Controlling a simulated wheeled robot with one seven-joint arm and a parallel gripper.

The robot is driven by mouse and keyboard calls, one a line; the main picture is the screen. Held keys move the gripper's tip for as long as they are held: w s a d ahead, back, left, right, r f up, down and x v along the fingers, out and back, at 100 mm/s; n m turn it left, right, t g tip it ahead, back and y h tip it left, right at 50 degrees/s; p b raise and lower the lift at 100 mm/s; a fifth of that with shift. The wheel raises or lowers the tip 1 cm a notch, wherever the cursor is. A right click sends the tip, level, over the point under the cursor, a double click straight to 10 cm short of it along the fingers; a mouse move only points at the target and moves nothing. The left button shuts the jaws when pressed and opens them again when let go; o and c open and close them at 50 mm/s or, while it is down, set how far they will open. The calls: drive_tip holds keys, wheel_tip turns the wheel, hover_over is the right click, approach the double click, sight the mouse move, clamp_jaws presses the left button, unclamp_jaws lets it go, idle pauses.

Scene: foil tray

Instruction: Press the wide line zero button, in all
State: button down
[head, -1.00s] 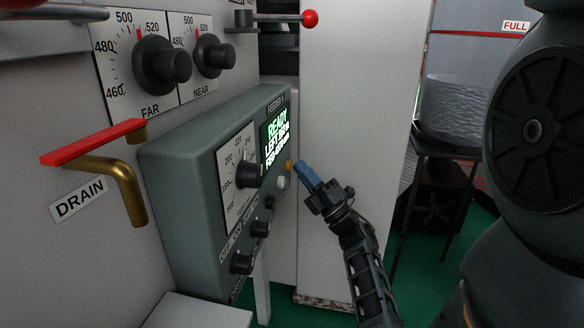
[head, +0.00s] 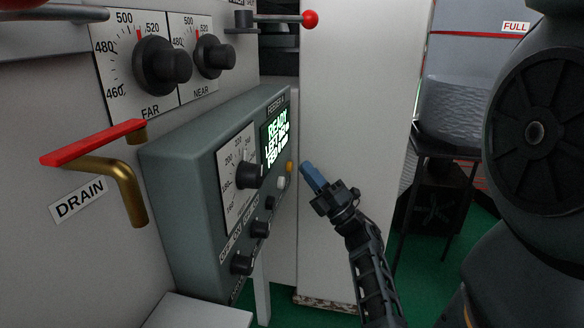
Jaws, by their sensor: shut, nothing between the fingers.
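The grey feeder box (head: 180,190) is mounted on the pale machine wall and carries a lit display (head: 277,139), a dial and knobs. The display reads READY, with a LEFT line and a FEED line whose figures are too small to read surely. At the box's right edge are a yellow button (head: 289,167) and a pale button (head: 281,182) just below it. I cannot read a label for either. My gripper (head: 311,174) is shut and empty, its blue fingertips just right of the yellow button, with a small gap in the picture.
A red-handled brass drain tap (head: 125,180) sticks out at left. The FAR knob (head: 160,66) and NEAR knob (head: 213,56) are above the box, with a red-balled lever (head: 309,19) at top. A pale panel (head: 350,150) stands behind my gripper.

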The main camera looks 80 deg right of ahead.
drive_tip(key=shift+s, duration=2.5)
drive_tip(key=shift+s, duration=0.1)
